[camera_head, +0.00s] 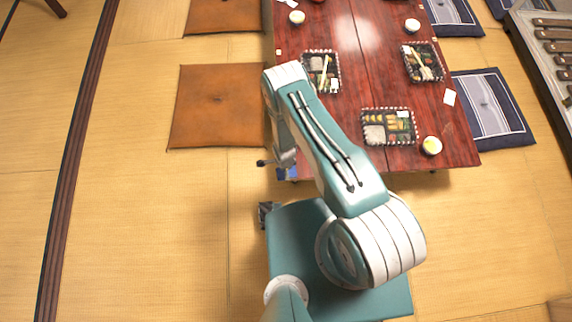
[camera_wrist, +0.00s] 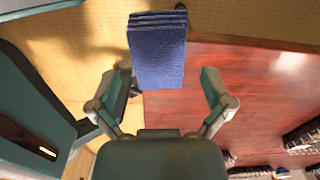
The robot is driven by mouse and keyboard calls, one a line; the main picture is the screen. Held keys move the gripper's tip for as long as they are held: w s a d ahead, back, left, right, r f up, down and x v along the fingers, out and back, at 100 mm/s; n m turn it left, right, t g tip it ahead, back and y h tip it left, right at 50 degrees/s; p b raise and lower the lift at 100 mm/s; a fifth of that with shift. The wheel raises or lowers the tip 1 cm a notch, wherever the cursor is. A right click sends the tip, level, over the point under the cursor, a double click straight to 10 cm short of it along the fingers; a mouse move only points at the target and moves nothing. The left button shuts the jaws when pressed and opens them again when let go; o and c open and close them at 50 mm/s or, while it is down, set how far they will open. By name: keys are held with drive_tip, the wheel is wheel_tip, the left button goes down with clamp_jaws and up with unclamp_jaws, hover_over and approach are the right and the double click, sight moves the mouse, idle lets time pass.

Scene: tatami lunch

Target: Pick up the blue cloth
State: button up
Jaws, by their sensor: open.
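The blue cloth (camera_wrist: 158,52) is folded in layers, with its layered edge at the top of the wrist view. It lies at the corner of the red table, with tatami visible beyond it. In the head view only a small blue part (camera_head: 293,172) shows at the table's near left corner, mostly hidden by my arm. My gripper (camera_wrist: 159,86) is open and empty, its fingers spread on either side of the cloth's near end in the picture. I cannot tell the height between them. In the head view my gripper (camera_head: 271,166) is beside that table corner, partly hidden.
The red table (camera_head: 349,100) holds bento boxes (camera_head: 388,126) and small cups (camera_head: 431,145). An orange cushion (camera_head: 215,105) lies left of the table, a dark blue one (camera_head: 490,108) on the right. Tatami floor (camera_head: 160,230) is clear at the left.

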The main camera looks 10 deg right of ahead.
wheel_tip(320, 180, down, 4)
drive_tip(key=shift+r, duration=0.15)
drive_tip(key=shift+d+f, duration=0.25)
drive_tip(key=shift+d, duration=0.1)
drive_tip(key=shift+c, duration=0.3)
drive_tip(key=shift+a, duration=0.3)
drive_tip(key=c, duration=0.7)
drive_tip(key=shift+d, duration=0.15)
